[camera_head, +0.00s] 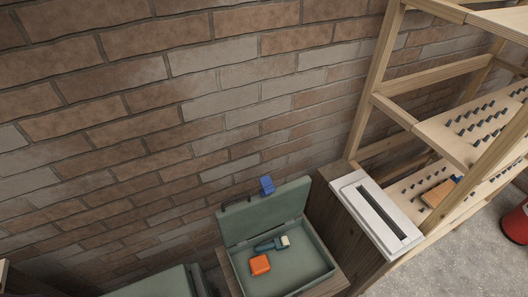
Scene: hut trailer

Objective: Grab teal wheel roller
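A small teal tool with a pale, cream-coloured end (268,245), which looks like the teal wheel roller, lies inside an open grey-green case (311,278). The case's lid stands raised at the back against the brick wall. An orange block-like object (260,265) lies just in front of the teal tool, close to it. Neither of my grippers is in view.
A blue object (267,185) shows at the raised lid's upper edge. A white slotted box (375,212) stands on a dark wooden cabinet right of the case. A wooden shelf rack (372,85) rises at the right, with a red container (515,222) beyond it.

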